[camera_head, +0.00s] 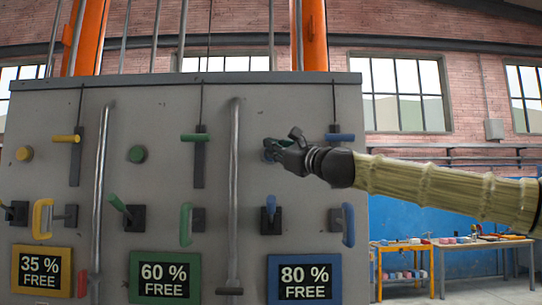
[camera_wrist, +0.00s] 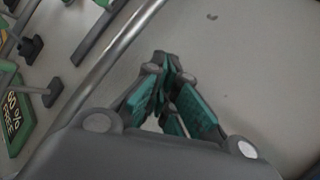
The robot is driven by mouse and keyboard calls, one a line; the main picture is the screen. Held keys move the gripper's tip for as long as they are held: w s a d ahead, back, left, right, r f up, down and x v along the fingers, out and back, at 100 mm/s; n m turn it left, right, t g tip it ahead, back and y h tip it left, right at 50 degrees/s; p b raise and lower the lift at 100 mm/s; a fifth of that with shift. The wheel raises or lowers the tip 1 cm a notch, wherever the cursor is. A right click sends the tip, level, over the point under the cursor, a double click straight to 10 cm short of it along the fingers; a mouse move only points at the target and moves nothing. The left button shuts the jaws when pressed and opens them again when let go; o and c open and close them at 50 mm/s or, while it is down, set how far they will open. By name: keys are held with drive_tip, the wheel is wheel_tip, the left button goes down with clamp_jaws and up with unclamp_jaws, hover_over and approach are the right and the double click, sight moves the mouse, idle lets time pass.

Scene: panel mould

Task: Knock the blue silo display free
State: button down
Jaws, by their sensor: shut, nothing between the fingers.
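The blue-framed display (camera_head: 304,280) reads "80 % FREE" at the lower right of the grey panel. Above it are a blue-tipped lever (camera_head: 270,203) on a dark base and a blue D-shaped handle (camera_head: 348,226). A blue slider lever (camera_head: 340,137) sits higher at the right. My gripper (camera_head: 270,150) is shut and empty in front of the panel, well above the display. Something blue shows behind its fingertips, mostly hidden. In the wrist view, the teal-padded fingers (camera_wrist: 168,68) point at bare grey panel; I cannot tell whether they touch it. The blue display is not in that view.
A yellow display (camera_head: 42,271) reads "35 % FREE" and a green display (camera_head: 165,278) reads "60 % FREE". A vertical pipe (camera_head: 234,180) stands left of my gripper and crosses the wrist view (camera_wrist: 105,65). Workbenches (camera_head: 455,243) stand behind at the right.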

drive_tip(key=s+b, duration=0.1)
drive_tip(key=s, duration=0.4)
idle(0.4)
idle(0.6)
